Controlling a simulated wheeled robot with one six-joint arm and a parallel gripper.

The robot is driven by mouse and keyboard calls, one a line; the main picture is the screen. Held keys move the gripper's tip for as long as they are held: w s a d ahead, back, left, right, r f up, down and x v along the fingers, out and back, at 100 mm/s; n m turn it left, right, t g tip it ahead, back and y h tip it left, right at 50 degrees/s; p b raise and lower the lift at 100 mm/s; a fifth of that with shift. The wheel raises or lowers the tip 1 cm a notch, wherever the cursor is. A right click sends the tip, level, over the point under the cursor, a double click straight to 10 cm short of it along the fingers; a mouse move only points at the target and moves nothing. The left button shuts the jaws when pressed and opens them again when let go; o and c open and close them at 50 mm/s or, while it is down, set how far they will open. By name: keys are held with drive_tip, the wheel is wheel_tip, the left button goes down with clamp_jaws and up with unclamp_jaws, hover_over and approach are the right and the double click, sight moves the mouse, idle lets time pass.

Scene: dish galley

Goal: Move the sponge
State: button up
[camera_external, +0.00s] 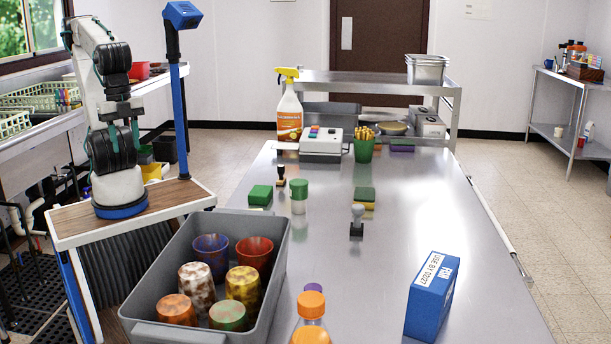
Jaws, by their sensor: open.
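Two green-topped blocks that look like sponges lie on the steel table (430,215). One green sponge (260,194) is at the table's left side, just beyond the grey bin. The other green sponge (364,194), with a yellowish lower layer, lies nearer the middle, behind a small grey-handled stamp. A small purple block (402,146), perhaps another sponge, lies farther back. My arm is folded upright on its base at the left, well away from the sponges.
A grey bin (279,262) of several cups fills the near left. A stamp (357,219), a green-capped jar (299,196) and a dark-handled stamp (281,175) stand near the sponges. A blue box (432,298) stands at near right. The table's right-middle is clear.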

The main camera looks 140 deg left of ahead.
drive_tip(key=shift+w+a+f+n+g, duration=0.5)
drive_tip(key=shift+w+a+f, duration=0.1)
drive_tip(key=shift+a+f, duration=0.15)
clamp_jaws()
drive_tip(key=w+a+n+g, duration=0.2)
drive_tip(key=w+a, duration=0.6)
drive_tip(key=w, duration=0.3)
drive_tip(key=m+t, duration=0.2)
drive_tip(key=m, duration=1)
approach(365, 200)
drive_tip(key=w+d, duration=0.4)
wheel_tip(365, 200, down, 9)
drive_tip(key=shift+f, duration=0.1)
drive_tip(key=shift+s+a+f, duration=0.1)
drive_tip(key=shift+s+a, duration=1.35)
